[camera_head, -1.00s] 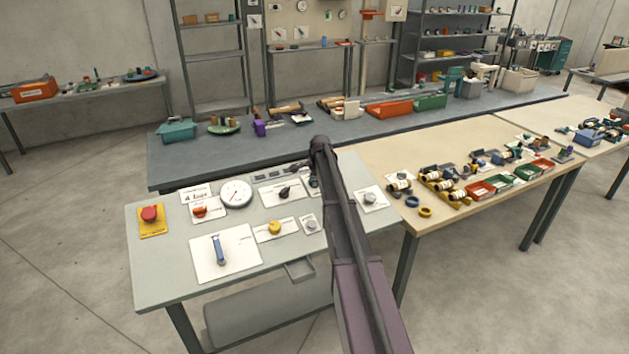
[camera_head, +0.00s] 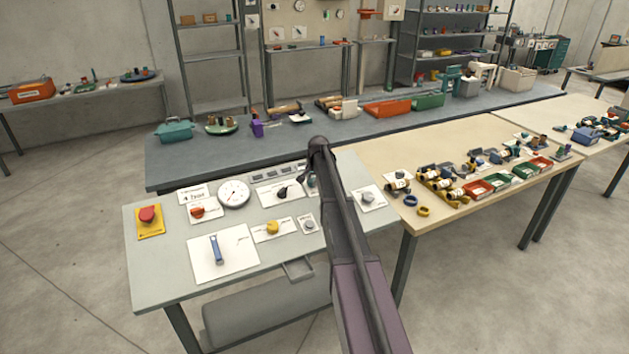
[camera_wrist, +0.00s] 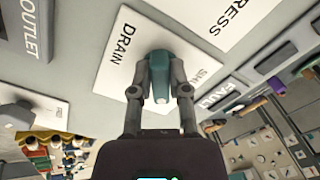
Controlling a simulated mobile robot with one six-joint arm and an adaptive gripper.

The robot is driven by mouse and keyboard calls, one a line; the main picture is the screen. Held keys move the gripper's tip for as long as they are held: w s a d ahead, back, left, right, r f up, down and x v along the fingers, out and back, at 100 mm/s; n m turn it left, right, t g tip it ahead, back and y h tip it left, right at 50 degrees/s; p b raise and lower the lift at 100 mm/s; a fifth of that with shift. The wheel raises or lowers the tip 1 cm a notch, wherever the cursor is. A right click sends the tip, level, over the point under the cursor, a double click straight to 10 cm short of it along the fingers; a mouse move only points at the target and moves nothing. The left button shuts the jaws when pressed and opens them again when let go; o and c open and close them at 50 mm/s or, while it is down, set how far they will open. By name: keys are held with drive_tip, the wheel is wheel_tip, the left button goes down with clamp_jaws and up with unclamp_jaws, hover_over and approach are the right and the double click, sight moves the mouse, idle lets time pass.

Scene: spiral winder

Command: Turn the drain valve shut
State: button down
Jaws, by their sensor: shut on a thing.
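The drain valve shows in the wrist view as a teal handle (camera_wrist: 160,68) on a white plate (camera_wrist: 122,50) marked DRAIN. A second label on the plate is partly covered by my gripper's finger. My gripper (camera_wrist: 160,88) is shut on the teal handle, with one finger on each side of it. In the head view my dark arm stands in front of the valve, and only an edge of its plate (camera_head: 312,187) shows. The valve's exact angle is hard to read.
The grey panel table (camera_head: 150,285) also bears a gauge (camera_head: 234,194), a red stop button (camera_head: 148,214), a black knob (camera_head: 283,191), a yellow knob (camera_head: 272,227) and a blue lever (camera_head: 217,249). A wooden table (camera_head: 390,150) with parts stands to the right.

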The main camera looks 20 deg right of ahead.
drive_tip(key=n, duration=0.5)
drive_tip(key=shift+s+f+n, duration=0.1)
drive_tip(key=shift+s+n, duration=0.2)
drive_tip(key=n, duration=0.5)
drive_tip(key=shift+s+d+n, duration=0.1)
drive_tip(key=shift+d+n, duration=0.2)
drive_tip(key=c, duration=0.6)
unclamp_jaws()
drive_tip(key=shift+d, duration=0.1)
